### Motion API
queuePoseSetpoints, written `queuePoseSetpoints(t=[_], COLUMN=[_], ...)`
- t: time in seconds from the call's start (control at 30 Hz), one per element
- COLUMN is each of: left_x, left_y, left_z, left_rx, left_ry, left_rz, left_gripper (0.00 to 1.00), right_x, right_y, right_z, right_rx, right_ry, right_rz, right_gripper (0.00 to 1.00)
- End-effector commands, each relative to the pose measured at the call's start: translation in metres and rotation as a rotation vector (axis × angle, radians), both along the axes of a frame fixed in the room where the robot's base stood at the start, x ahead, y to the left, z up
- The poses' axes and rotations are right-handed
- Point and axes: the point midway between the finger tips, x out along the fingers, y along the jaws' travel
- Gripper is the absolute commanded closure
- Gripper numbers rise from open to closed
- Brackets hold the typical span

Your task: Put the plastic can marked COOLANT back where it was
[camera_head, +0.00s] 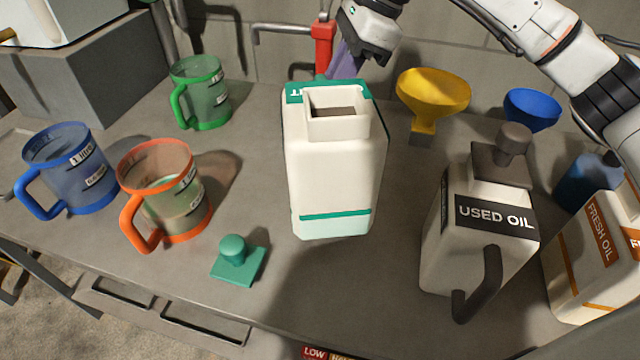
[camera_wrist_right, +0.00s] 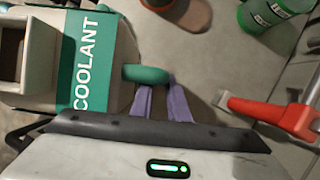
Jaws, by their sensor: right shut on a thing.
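The white COOLANT can (camera_head: 335,175) with teal bands is in the middle of the head view, roughly upright, its square mouth open. Its teal label (camera_wrist_right: 85,62) and teal handle (camera_wrist_right: 147,74) show in the right wrist view. My right gripper (camera_wrist_right: 160,98) is shut on the handle with its purple fingers; in the head view the gripper (camera_head: 345,62) is behind the can. The can appears raised, with a dark shadow on the bench in front. A teal cap (camera_head: 236,258) lies on the bench at front left. My left gripper is not in view.
On the grey bench (camera_head: 400,215), blue (camera_head: 72,165), orange (camera_head: 165,195) and green (camera_head: 205,95) jugs stand left. The USED OIL can (camera_head: 475,245), FRESH OIL can (camera_head: 595,245) and yellow funnel (camera_head: 432,95) are right. A red fixture (camera_head: 322,45) stands behind.

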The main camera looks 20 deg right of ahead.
Motion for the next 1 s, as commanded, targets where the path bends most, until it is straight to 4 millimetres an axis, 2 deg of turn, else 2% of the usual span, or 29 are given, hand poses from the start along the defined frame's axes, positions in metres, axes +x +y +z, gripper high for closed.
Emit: queuePoseSetpoints(t=[0.23, 0.53, 0.73, 1.0], left_x=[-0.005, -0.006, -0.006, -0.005], left_y=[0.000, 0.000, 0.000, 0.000], left_z=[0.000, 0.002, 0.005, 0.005], left_rx=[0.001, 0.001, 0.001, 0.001], left_ry=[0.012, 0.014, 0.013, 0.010], left_rz=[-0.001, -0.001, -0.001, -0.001], left_gripper=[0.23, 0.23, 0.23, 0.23], right_x=[-0.001, -0.001, -0.001, 0.000], right_y=[0.000, 0.000, 0.000, 0.001], right_z=[-0.039, -0.060, -0.084, -0.088], right_rx=[0.003, 0.003, 0.002, 0.004], right_ry=[0.002, 0.001, 0.001, -0.002], right_rz=[0.000, -0.001, -0.001, 0.000], right_gripper=[1.00, 1.00, 1.00, 1.00])
